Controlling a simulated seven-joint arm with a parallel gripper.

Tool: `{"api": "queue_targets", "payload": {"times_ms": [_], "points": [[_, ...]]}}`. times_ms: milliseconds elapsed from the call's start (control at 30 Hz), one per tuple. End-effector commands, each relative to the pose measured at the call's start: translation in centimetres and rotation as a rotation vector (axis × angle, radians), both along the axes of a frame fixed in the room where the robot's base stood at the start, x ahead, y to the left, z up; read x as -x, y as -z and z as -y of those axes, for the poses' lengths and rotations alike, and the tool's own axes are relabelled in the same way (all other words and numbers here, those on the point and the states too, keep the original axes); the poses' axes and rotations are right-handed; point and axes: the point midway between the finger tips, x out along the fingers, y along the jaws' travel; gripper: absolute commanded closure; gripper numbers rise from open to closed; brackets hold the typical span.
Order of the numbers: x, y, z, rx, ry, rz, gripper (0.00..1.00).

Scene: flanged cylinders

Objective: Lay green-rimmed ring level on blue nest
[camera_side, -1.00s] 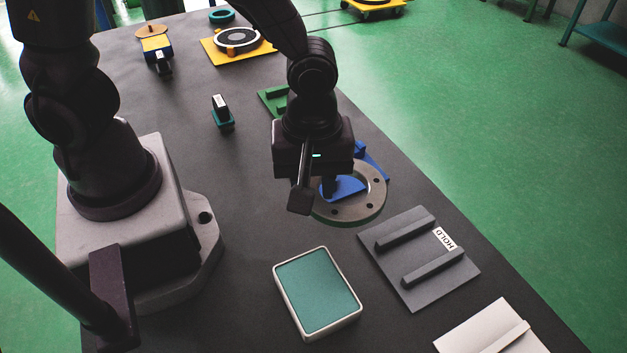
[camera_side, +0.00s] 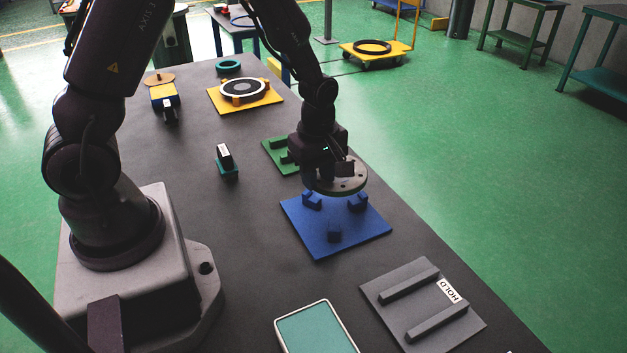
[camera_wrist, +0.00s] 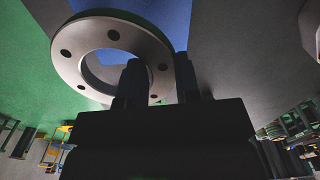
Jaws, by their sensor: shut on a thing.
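The grey ring (camera_side: 350,184), a flat flange with bolt holes, hangs from my gripper (camera_side: 332,170) in the side view. In the wrist view the ring (camera_wrist: 72,62) has one finger of my gripper (camera_wrist: 160,82) in its central hole and the other outside, so the jaws are shut across its wall. The ring looks roughly level; a slight tilt cannot be ruled out. The blue nest (camera_side: 312,232) is a square plate with three raised blocks. The ring is above its far edge and appears clear of the blocks. Blue also shows beyond the ring in the wrist view (camera_wrist: 172,14).
A green plate (camera_side: 274,155) with blocks lies just behind the nest, partly hidden by my gripper. A grey HOLD plate (camera_side: 395,290) and a teal-topped tray (camera_side: 315,332) lie in front. A small teal-based block (camera_side: 226,168) stands left. Table left of the nest is clear.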

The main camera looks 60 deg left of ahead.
Motion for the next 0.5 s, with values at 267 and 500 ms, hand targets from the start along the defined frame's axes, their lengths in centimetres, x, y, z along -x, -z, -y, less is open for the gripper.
{"api": "queue_targets", "payload": {"times_ms": [267,500], "points": [[-0.08,-0.1,0.01,-0.001,0.004,0.005,1.0],[-0.08,0.57,0.01,-0.001,0.005,0.005,1.0]]}}
